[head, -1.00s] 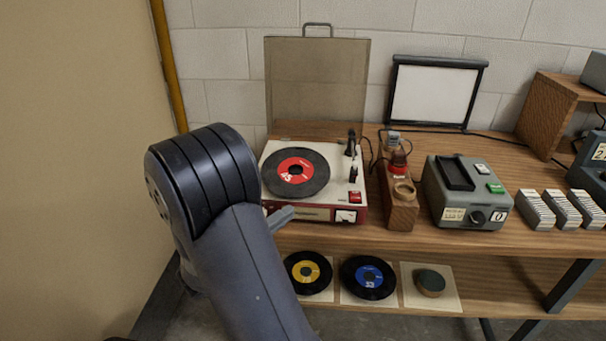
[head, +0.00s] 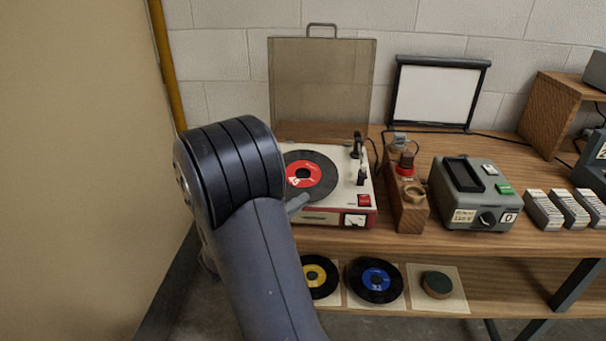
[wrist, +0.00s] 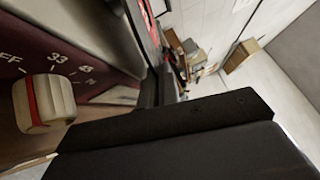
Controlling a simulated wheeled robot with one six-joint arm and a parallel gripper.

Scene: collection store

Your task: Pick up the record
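A black record with a red label (head: 303,174) lies on the platter of a red and white record player (head: 330,217), partly hidden behind my arm. Two more records lie on the lower shelf: one with a yellow label (head: 316,274), one with a blue label (head: 375,280). My gripper (head: 298,205) shows only as a small grey tip past my arm, at the player's front left. In the wrist view, dark gripper parts (wrist: 190,125) fill the bottom, close to the player's front and its speed knob (wrist: 44,102). Nothing held is visible. The finger gap is not clear.
The player's clear lid (head: 322,85) stands open behind it. The tonearm (head: 360,165) is at the platter's right. A wooden holder (head: 409,212) and a grey device (head: 475,205) stand further right. A beige wall or panel (head: 80,150) closes the left side.

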